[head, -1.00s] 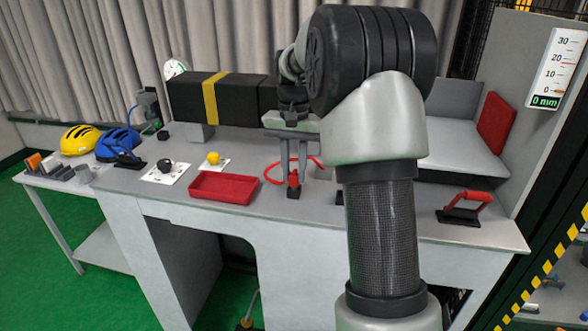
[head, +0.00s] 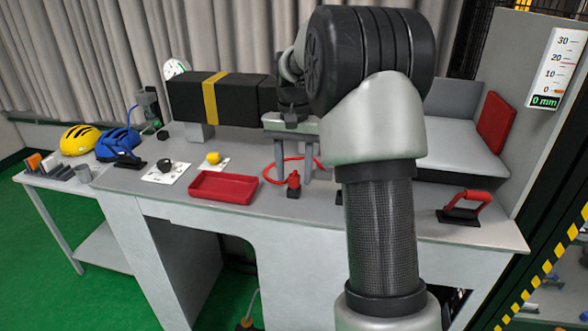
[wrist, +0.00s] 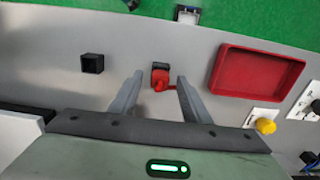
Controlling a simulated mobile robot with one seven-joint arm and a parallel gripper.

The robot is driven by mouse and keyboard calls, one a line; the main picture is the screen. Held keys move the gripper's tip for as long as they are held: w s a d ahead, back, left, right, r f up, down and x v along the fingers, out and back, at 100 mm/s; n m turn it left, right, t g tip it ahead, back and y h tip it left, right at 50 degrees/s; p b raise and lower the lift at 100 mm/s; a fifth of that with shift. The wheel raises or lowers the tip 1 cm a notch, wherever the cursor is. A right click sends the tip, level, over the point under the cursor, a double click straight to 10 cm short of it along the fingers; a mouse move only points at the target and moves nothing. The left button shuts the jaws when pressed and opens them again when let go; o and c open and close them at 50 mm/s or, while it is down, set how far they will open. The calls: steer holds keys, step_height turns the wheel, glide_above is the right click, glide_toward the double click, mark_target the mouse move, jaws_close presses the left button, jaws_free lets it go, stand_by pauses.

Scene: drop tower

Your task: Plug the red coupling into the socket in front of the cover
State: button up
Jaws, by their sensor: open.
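The red coupling (head: 293,181) stands upright on the bench, its lower end at a small black square socket (head: 293,193). In the wrist view the coupling (wrist: 161,80) shows between and beyond my fingertips, against the black socket. How deep it sits cannot be told. My gripper (head: 294,173) is open and empty, pointing down, its fingers spread apart by the coupling. A second, empty black socket (wrist: 92,63) stands to the left in the wrist view. My arm hides part of the bench in the head view.
A red tray (head: 222,188) lies left of the coupling. A red hose loop (head: 268,171) lies behind it. Bare bench lies around the coupling.

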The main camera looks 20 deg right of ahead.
step_height(320, 180, up, 17)
steer(key=p, duration=0.1)
steer(key=shift+r+p, duration=0.2)
steer(key=shift+p, duration=0.2)
steer(key=shift+s, duration=0.1)
